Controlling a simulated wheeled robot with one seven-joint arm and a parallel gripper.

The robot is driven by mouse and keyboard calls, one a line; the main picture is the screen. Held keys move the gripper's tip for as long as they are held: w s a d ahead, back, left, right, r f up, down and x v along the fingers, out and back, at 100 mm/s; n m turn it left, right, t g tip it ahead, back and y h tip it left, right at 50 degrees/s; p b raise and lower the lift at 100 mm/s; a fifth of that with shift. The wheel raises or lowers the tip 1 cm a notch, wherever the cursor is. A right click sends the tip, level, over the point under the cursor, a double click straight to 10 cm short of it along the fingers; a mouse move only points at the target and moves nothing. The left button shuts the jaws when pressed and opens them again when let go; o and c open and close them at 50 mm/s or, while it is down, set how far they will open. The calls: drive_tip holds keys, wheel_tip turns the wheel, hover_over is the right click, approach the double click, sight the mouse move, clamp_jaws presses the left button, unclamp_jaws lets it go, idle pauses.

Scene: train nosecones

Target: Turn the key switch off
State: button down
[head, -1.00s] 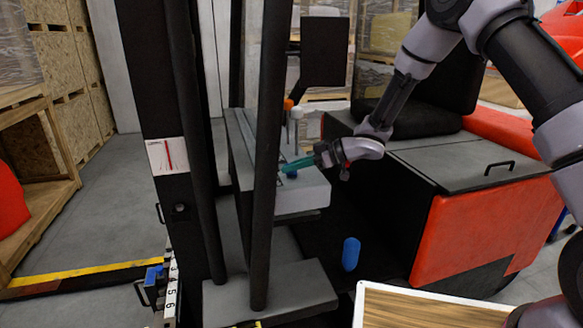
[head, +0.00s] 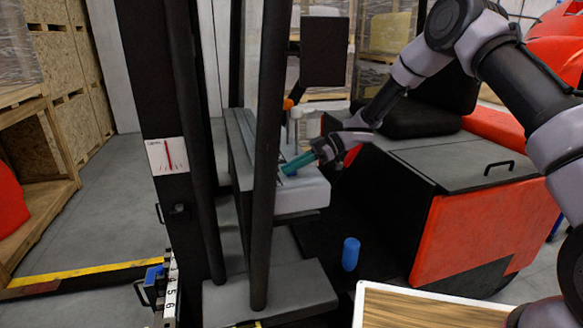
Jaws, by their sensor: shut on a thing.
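The key switch (head: 291,177) shows as a small blue piece on top of the light grey console of the forklift, mostly hidden by my fingers. My gripper (head: 288,169) reaches in from the right with its teal fingers pointing down and left. The fingertips are shut on the key switch. The switch's exact angle is too small to tell.
The console (head: 304,197) sits behind a black upright post (head: 268,150). Levers with an orange knob (head: 288,104) and a white knob (head: 296,113) stand just behind my fingers. A blue capsule-shaped pedal or knob (head: 350,254) stands below. The red truck body (head: 480,225) is to the right.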

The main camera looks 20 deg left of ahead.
drive_tip(key=shift+d+f, duration=0.1)
drive_tip(key=c, duration=1)
unclamp_jaws()
drive_tip(key=shift+w, duration=0.1)
drive_tip(key=v, duration=1)
drive_tip(key=shift+d, duration=0.25)
drive_tip(key=shift+w, duration=0.15)
